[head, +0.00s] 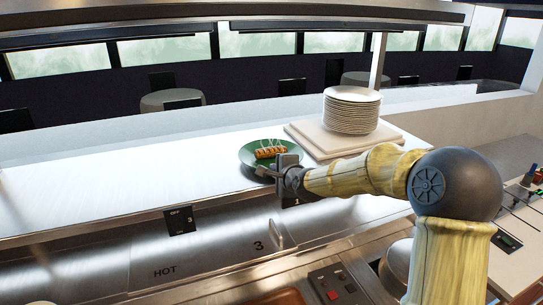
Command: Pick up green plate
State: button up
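The green plate (248,157) lies on the pale steel counter near the picture's middle. A brown, grilled-looking piece of food (270,152) with pale, thin wisps above it sits on the plate. My gripper (270,172) reaches in from the right and is at the plate's near right rim. It overlaps the rim in the picture. Its fingers are small and seen from behind, so I cannot tell whether they are open or shut on the rim. The gripper hides part of the plate's near right side.
A stack of white plates (351,112) stands on a pale board (312,141) behind my gripper. The counter (110,185) left of the green plate is clear. Below its front edge is a steel panel with a handle (276,234), marked "HOT" and "3". An overhead shelf (340,16) spans the top.

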aim_at(270, 179)
jog(key=p+x, duration=0.2)
jog(key=x, duration=0.1)
jog(key=shift+a+r, duration=0.1)
jog(key=shift+a, duration=0.25)
jog(key=shift+w+a+f, duration=0.1)
jog(key=shift+w+f, duration=0.2)
jog(key=shift+w, duration=0.1)
grip_shut()
jog(key=shift+r, duration=0.1)
notch_tip(270, 179, up, 10)
jog(key=b, duration=0.3)
